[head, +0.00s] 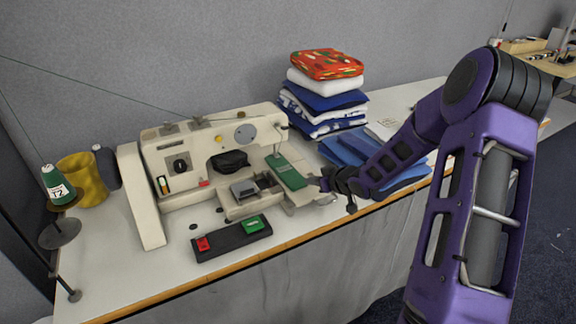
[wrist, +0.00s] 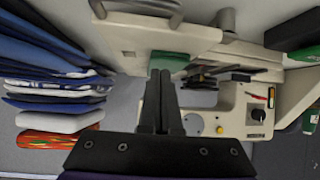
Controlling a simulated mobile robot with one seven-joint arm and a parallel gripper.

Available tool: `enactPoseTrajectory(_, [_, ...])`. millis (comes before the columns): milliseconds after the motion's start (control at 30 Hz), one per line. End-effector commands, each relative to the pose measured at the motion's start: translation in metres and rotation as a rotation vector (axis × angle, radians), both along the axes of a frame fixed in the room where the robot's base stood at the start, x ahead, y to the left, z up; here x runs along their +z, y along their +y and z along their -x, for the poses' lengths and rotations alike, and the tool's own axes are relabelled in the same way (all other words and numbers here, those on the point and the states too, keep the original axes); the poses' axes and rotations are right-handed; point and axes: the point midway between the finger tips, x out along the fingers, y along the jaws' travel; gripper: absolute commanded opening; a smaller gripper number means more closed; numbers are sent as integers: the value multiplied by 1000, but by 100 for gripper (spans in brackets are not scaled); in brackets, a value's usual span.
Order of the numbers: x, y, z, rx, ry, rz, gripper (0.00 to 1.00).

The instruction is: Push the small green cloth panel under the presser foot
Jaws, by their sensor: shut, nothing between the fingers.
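The green cloth panel (head: 290,174) lies flat on the pale work plate at the right end of the white sewing machine (head: 215,150). Its far end is close to the thin needle bar (head: 276,149); the presser foot itself is too small to make out. My gripper (head: 323,184) is shut and empty, low at the panel's near right end. In the wrist view the closed fingertips (wrist: 160,74) point at the edge of the green panel (wrist: 175,62), and part of it is hidden behind them. I cannot tell if they touch it.
A black switch box (head: 225,241) with red and green buttons sits in front of the machine. Folded blue cloths (head: 350,150) lie behind my forearm, with a stack of fabrics (head: 325,95) further back. Thread cones (head: 57,185) stand at left. The table's front edge is near.

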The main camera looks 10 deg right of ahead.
Motion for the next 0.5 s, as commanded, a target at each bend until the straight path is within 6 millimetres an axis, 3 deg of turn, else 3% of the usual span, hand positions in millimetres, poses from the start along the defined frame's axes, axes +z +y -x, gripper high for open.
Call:
enactPoseTrajectory(167, [0,8,-15,4,-3,-2,0])
enactPoseTrajectory(500, [0,37,-80,4,-2,-3,0])
